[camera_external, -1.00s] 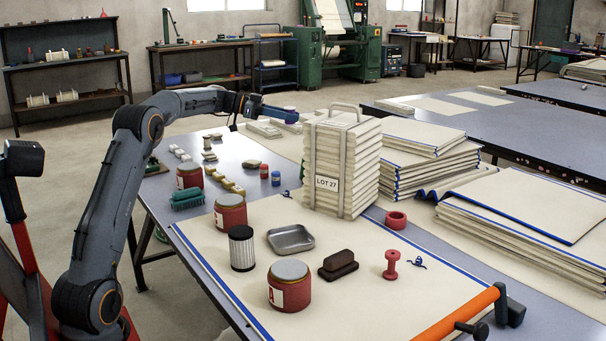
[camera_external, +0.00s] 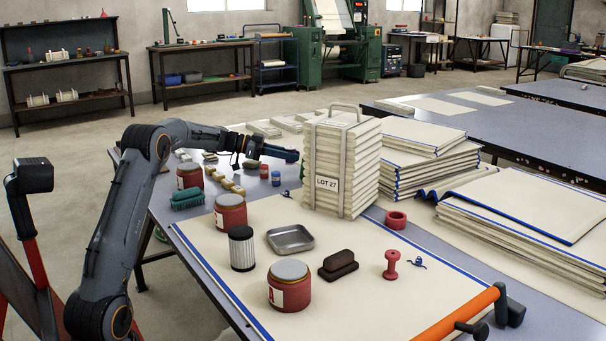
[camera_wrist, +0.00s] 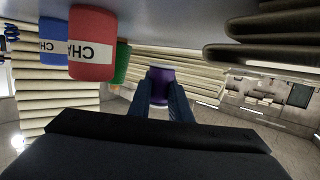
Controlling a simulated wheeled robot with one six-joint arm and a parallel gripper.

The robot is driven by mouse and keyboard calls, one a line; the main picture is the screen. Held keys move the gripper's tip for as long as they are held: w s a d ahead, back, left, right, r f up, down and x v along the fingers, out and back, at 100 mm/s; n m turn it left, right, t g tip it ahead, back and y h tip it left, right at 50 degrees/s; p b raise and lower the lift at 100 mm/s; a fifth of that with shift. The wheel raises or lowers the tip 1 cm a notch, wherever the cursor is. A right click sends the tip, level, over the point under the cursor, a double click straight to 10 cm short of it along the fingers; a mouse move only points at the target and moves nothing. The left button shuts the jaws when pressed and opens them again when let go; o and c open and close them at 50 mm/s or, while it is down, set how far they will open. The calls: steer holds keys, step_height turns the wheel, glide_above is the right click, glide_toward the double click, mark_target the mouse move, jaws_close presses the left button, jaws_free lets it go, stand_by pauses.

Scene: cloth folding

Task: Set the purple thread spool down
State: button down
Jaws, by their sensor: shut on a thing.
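In the external view my gripper (camera_external: 290,155) is low over the table, just left of the tall tied cloth stack marked LOT 27 (camera_external: 340,165). I cannot make out the spool in the external view. The wrist view is upside down, with the grey table top (camera_wrist: 190,15) along its upper edge. Whether the spool touches the table is unclear.
A red container (camera_wrist: 92,45) and a blue container (camera_wrist: 53,40) stand close beside the spool; a green one (camera_wrist: 122,65) is partly hidden behind the red.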

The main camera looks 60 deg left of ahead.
steer(key=shift+f+p, duration=0.35)
steer(key=shift+p, duration=0.3)
